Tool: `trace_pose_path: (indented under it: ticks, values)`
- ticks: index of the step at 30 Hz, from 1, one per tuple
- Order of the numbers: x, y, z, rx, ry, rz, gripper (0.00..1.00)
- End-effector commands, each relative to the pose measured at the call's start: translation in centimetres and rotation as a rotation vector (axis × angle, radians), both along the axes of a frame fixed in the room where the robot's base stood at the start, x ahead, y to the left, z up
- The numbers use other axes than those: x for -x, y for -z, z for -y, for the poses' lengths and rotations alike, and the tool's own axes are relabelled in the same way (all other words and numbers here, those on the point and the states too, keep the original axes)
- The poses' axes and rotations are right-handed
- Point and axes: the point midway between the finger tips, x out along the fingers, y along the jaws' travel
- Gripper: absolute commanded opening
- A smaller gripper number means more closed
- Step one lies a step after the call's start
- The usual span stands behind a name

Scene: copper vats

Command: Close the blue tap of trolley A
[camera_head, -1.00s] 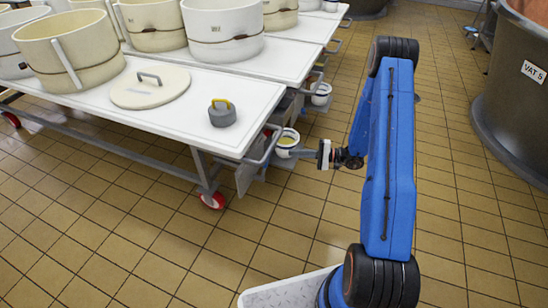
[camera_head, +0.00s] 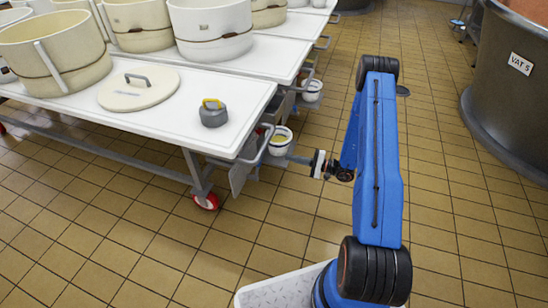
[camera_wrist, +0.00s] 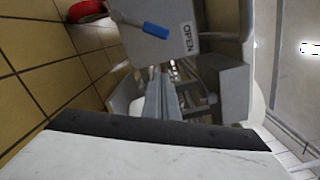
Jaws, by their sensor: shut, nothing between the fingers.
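The blue tap handle (camera_wrist: 155,29) shows at the top of the wrist view, on a thin pale lever against a grey plate (camera_wrist: 140,45). An "OPEN" label (camera_wrist: 188,38) is beside the handle. My gripper (camera_wrist: 163,72) is shut and empty, its grey fingers below the blue handle in the picture and apart from it. In the head view my gripper (camera_head: 298,159) is by the end of the nearest white-topped trolley (camera_head: 150,120), low beside a small white pail (camera_head: 280,146). The tap cannot be made out there, and no trolley letter is readable.
White tubs (camera_head: 55,60), a round lid (camera_head: 138,90) and a grey weight with a yellow handle (camera_head: 213,112) stand on the trolley. A steel rail (camera_head: 262,150) juts from its end. A large vat (camera_head: 510,90) stands right. Tiled floor between is clear.

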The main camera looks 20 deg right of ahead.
Motion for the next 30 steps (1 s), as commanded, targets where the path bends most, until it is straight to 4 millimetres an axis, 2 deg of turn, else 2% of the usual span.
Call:
trace_pose_path:
  ticks: [5, 20, 30]
  values:
    - [-0.9, -0.1, -1.5, 0.0, -0.003, 0.001, 0.0]
    - [-5.4, -0.2, -8.4, 0.0, -0.003, 0.001, 0.0]
    - [-3.1, -1.7, -10.7, -0.001, 0.0, -0.001, 0.0]
